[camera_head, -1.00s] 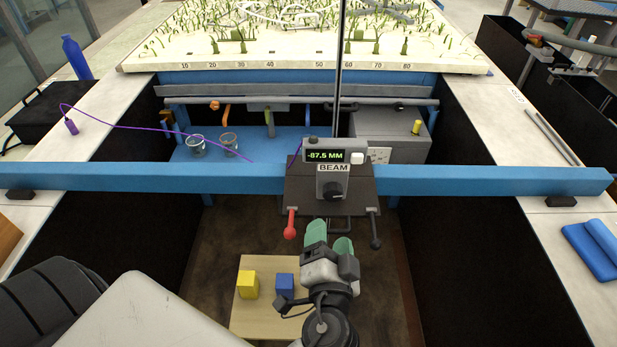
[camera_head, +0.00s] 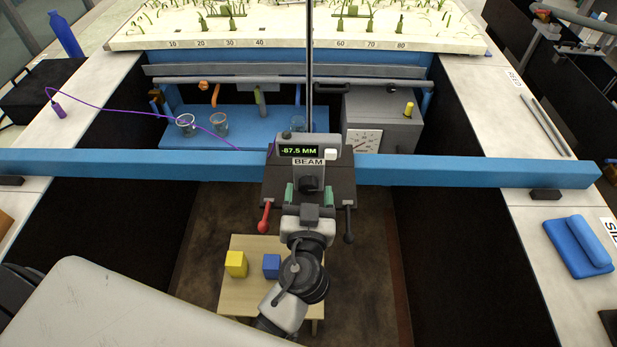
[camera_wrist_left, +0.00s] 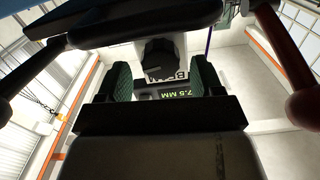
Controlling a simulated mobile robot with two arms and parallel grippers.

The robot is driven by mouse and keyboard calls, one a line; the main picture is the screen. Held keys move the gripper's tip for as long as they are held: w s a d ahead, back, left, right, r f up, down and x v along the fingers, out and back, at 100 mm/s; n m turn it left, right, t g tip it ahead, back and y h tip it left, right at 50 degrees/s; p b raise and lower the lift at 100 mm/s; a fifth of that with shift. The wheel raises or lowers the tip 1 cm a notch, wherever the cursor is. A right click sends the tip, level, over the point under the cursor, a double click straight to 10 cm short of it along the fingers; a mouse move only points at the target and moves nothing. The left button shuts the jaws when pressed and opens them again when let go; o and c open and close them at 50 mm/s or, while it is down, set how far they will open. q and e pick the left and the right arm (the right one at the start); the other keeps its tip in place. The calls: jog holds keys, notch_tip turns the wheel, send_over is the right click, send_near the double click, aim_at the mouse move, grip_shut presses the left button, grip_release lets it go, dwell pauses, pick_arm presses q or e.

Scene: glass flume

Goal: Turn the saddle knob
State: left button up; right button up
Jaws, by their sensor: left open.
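The saddle (camera_head: 340,172) is a dark carriage on the blue beam (camera_head: 450,172), with a display reading -87.5 MM and a BEAM label. The black saddle knob (camera_head: 308,184) is on its front, below the label. It also shows in the left wrist view (camera_wrist_left: 159,58), ahead of the gripper. My left gripper (camera_head: 308,194) is open, its green-padded fingertips on either side of the knob in the head view. In the left wrist view the fingers (camera_wrist_left: 162,82) are apart with the knob between and beyond them; contact cannot be told. My right gripper is not in view.
A red-knobbed lever (camera_head: 264,216) and a black-knobbed lever (camera_head: 348,222) hang from the saddle on either side of my gripper. A small wooden table (camera_head: 240,298) with a yellow block (camera_head: 236,264) and a blue block (camera_head: 271,266) stands below. A purple cord (camera_head: 130,118) crosses to the saddle.

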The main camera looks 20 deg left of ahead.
pick_arm(q)
jog(key=shift+x, duration=0.8)
jog(key=shift+w+a, duration=0.1)
jog(key=shift+a, duration=0.05)
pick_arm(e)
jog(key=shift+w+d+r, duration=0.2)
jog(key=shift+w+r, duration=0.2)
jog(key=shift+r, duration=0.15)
pick_arm(q)
jog(key=shift+c, duration=0.2)
jog(key=c, duration=0.9)
jog(key=shift+f+b, duration=0.15)
jog(key=shift+b, duration=0.45)
jog(key=shift+m, duration=0.3)
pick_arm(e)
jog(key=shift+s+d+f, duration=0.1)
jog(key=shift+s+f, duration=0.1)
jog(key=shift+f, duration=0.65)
pick_arm(q)
jog(key=o, duration=0.9)
